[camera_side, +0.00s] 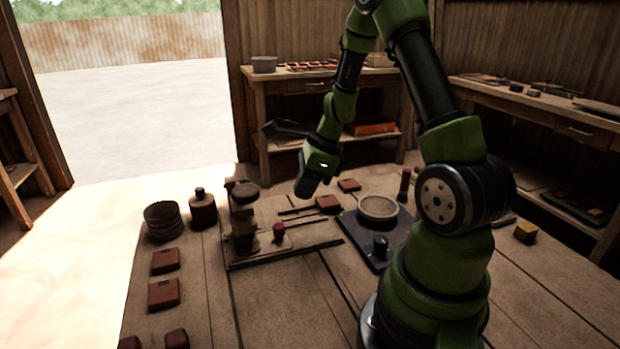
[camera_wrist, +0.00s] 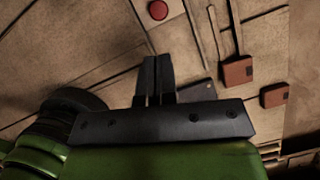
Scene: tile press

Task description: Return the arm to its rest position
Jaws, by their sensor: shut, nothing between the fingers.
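My gripper (camera_side: 302,188) hangs above the wooden table (camera_side: 290,285) in the side view, pointing down and a little to the left. It is apart from everything on the table. In the wrist view my gripper (camera_wrist: 158,62) shows two dark fingers side by side, closed together with nothing held. The tile press (camera_side: 243,215) stands on the table to the left of my gripper, with a red round knob (camera_side: 279,231) beside it. The red knob also shows in the wrist view (camera_wrist: 158,10).
A dark plate (camera_side: 356,240) with a round pale dish (camera_side: 378,207) lies right of the press. Red-brown tiles (camera_side: 164,293) lie at the front left. A yellow block (camera_side: 526,231) is at the right.

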